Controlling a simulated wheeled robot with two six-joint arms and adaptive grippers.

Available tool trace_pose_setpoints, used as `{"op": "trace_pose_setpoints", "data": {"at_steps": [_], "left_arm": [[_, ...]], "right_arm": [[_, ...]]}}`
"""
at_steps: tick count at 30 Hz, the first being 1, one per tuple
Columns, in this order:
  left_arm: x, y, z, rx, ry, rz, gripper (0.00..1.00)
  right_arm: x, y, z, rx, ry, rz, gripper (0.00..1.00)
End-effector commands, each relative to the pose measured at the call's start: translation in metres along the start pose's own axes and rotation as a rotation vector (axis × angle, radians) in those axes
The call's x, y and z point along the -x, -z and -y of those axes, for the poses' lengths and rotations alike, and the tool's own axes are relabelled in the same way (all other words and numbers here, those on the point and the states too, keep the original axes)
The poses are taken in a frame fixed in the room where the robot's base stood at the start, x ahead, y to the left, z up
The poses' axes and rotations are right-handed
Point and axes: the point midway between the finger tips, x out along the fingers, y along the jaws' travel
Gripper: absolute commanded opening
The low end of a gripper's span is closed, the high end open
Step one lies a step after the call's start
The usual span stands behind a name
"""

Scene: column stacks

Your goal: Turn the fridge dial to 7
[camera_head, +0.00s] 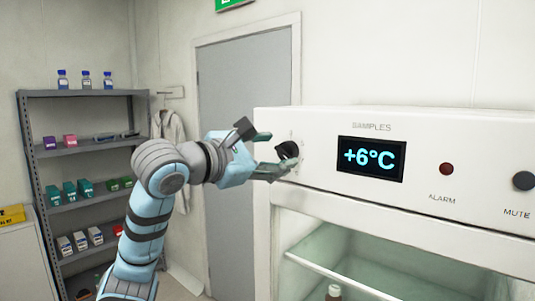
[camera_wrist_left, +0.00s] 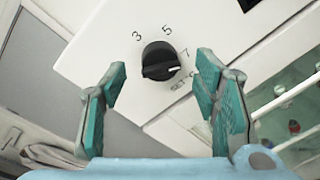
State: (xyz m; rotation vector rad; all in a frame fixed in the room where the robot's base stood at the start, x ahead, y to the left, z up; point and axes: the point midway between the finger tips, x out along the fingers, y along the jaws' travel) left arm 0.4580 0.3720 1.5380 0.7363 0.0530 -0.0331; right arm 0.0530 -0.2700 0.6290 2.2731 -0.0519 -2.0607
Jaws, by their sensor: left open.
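The black fridge dial (camera_head: 288,150) is a round knob on the white front panel, left of the display. In the left wrist view the dial (camera_wrist_left: 160,60) has the marks 3, 5 and 7 around its upper and right side. My left gripper (camera_head: 268,154) is open in front of the dial. Its two teal fingers stand either side of the dial in the wrist view, with visible gaps. My right gripper is not in view.
The display (camera_head: 371,159) reads +6°C, with a red alarm lamp (camera_head: 446,169) and a dark mute button (camera_head: 523,181) to its right. The glass-front compartment (camera_head: 345,262) is below. A grey shelf (camera_head: 85,150) with boxes and bottles stands left, near a grey door (camera_head: 245,95).

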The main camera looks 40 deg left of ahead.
Motion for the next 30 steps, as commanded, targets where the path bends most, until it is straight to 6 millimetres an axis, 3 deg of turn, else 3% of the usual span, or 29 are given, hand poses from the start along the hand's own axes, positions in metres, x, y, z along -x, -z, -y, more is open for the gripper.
{"op": "trace_pose_setpoints", "data": {"at_steps": [3,8,25,28,30], "left_arm": [[0.024,0.002,-0.002,-0.006,-0.006,-0.006,0.55],[0.039,0.000,0.000,-0.002,-0.001,-0.003,0.55],[0.040,-0.001,0.003,0.002,0.008,0.005,0.55],[0.030,-0.010,0.027,0.022,0.088,0.063,0.55],[0.021,-0.025,0.069,0.075,0.222,0.164,0.55]], "right_arm": [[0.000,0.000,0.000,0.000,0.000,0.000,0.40],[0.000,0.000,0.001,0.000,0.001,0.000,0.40],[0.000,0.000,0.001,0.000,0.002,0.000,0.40],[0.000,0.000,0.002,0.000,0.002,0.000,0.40],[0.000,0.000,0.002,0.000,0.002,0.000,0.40]]}}
